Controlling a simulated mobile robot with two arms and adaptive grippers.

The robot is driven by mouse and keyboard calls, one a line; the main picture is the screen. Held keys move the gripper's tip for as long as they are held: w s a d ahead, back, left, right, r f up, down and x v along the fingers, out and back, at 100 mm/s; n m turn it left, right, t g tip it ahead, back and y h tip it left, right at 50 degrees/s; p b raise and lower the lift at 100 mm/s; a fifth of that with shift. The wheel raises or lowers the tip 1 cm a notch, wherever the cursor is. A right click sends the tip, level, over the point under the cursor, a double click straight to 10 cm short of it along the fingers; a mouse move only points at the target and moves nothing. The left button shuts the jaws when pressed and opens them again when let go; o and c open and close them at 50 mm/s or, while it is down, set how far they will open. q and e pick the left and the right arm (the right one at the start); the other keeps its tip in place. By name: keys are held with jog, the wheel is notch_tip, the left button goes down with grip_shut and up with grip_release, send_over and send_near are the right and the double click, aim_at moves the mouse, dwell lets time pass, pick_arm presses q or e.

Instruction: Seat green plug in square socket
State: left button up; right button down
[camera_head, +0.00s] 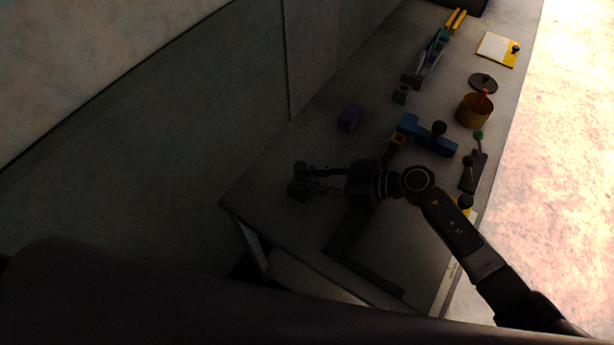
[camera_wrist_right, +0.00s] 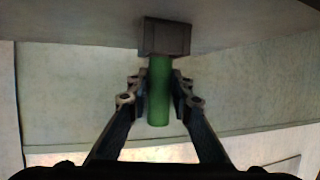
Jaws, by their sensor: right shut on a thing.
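The green plug (camera_wrist_right: 160,92) is a plain upright-looking cylinder between the fingers of my right gripper (camera_wrist_right: 160,88) in the right wrist view. The fingers are shut on its sides. One end of the plug meets a dark grey square block (camera_wrist_right: 165,36), which looks like the square socket; I cannot tell how deep the plug sits in it. In the head view my right gripper (camera_head: 306,179) is at the left part of the table, over a small dark block (camera_head: 297,191). My left gripper is out of view.
A purple block (camera_head: 350,117) stands behind the gripper. A blue fixture (camera_head: 428,135), a yellow cup (camera_head: 474,110), a dark disc (camera_head: 483,83) and a small grey block (camera_head: 401,94) stand farther right. The table's left corner (camera_head: 228,201) is close to the gripper.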

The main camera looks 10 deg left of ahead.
jog(key=shift+r, duration=0.1)
dwell(0.3)
jog(key=shift+p, duration=0.5)
jog(key=shift+f+b, duration=0.35)
jog(key=shift+f, duration=0.55)
jog(key=c, duration=1.7)
grip_release()
jog(key=shift+o, duration=0.2)
jog(key=shift+f, duration=0.1)
jog(key=shift+s, duration=0.1)
jog(key=shift+d, duration=0.15)
jog(key=v, duration=1.1)
jog(key=shift+d+r, duration=0.25)
jog(key=shift+d, duration=0.05)
